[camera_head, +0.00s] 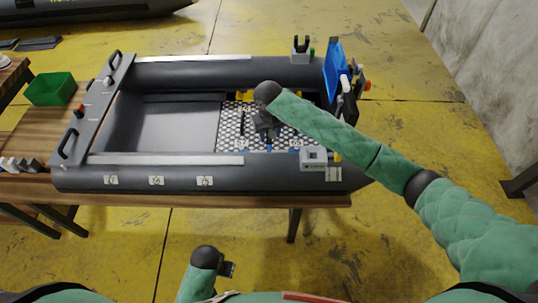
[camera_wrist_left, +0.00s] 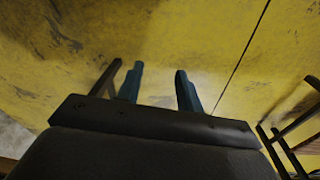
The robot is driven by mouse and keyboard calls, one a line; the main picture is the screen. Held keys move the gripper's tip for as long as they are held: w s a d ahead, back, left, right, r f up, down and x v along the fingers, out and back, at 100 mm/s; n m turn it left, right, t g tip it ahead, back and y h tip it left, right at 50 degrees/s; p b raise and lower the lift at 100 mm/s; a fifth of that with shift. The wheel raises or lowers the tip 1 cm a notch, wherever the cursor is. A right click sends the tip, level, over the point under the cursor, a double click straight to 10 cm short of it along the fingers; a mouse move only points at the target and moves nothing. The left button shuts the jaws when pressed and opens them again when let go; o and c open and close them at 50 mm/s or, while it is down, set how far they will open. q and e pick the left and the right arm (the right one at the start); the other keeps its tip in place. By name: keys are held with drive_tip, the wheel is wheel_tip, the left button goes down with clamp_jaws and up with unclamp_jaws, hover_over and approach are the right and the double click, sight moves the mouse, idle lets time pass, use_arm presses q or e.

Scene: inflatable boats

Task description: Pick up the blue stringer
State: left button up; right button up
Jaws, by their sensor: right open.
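The only large blue thing is a blue panel (camera_head: 334,70), which stands upright at the right end of the grey inflatable boat (camera_head: 215,178); I cannot tell whether it is the blue stringer. A small blue spot (camera_head: 268,148) shows at the near edge of the perforated floor plate (camera_head: 228,118). My right gripper (camera_head: 264,131) is open over that plate, its fingers partly hidden and small. My left gripper (camera_head: 230,269) is low, in front of the table. The left wrist view shows its fingers (camera_wrist_left: 158,88) apart, with only yellow floor between them.
The boat lies on a wooden table (camera_head: 70,188). A green bin (camera_head: 52,88) stands at the left. Yellow floor in front is clear.

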sight(269, 148)
drive_tip(key=shift+s+f+m+g, duration=0.2)
drive_tip(key=shift+f+m+g, duration=0.15)
drive_tip(key=shift+m, duration=0.35)
drive_tip(key=shift+s+f+m, duration=0.15)
drive_tip(key=shift+s+m, duration=0.1)
drive_tip(key=shift+m, duration=1.05)
drive_tip(key=shift+f+p, duration=0.35)
drive_tip(key=shift+f, duration=0.95)
drive_tip(key=f, duration=0.1)
drive_tip(key=f+p, duration=0.1)
drive_tip(key=f, duration=0.1)
drive_tip(key=f+p, duration=0.1)
drive_tip(key=f, duration=0.1)
drive_tip(key=shift+w+a, duration=0.15)
drive_tip(key=shift+w, duration=0.1)
use_arm(q)
wheel_tip(269, 148, down, 10)
drive_tip(key=s+a, duration=0.1)
drive_tip(key=shift+f+t, duration=0.2)
drive_tip(key=shift+t, duration=0.1)
use_arm(e)
clamp_jaws()
